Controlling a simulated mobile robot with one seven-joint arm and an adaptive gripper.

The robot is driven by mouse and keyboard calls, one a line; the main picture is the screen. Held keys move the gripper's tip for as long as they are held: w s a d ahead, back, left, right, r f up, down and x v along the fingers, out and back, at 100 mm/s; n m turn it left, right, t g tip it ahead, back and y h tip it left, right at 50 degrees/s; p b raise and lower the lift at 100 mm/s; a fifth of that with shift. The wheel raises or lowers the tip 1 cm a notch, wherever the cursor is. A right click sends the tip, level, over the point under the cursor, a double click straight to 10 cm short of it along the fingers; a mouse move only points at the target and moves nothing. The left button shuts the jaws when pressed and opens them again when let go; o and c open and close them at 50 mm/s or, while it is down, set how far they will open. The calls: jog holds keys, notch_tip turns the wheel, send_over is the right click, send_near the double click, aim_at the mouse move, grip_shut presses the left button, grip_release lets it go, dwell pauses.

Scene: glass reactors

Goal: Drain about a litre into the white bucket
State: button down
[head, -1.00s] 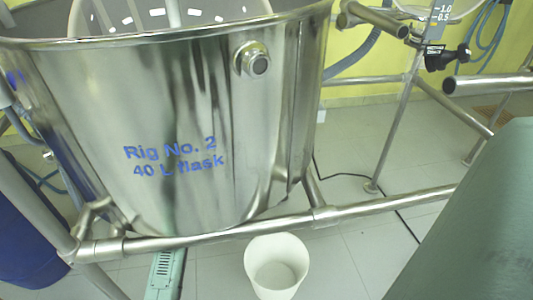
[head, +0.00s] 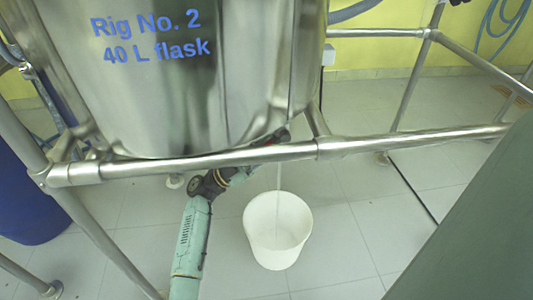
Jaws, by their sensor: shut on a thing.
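The white bucket (head: 277,245) stands upright on the tiled floor, below the front rail. A steel vessel (head: 235,95) marked "Rig No. 2 40 L flask" hangs above it. My gripper (head: 268,147) is at the vessel's underside, left of and above the bucket, partly hidden by the rail. A thin pale stream (head: 279,178) runs straight down from beneath the vessel into the bucket. The level in the bucket cannot be told.
A blue drum (head: 35,205) stands at the left. A dark cable (head: 412,187) lies on the floor right of the bucket. Floor (head: 345,250) beside the bucket is clear.

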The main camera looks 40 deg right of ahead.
jog(key=shift+f+h+b, duration=0.15)
jog(key=shift+h+b, duration=0.25)
jog(key=c, duration=1.4)
grip_release()
jog(key=v, duration=1.2)
jog(key=shift+d, duration=0.1)
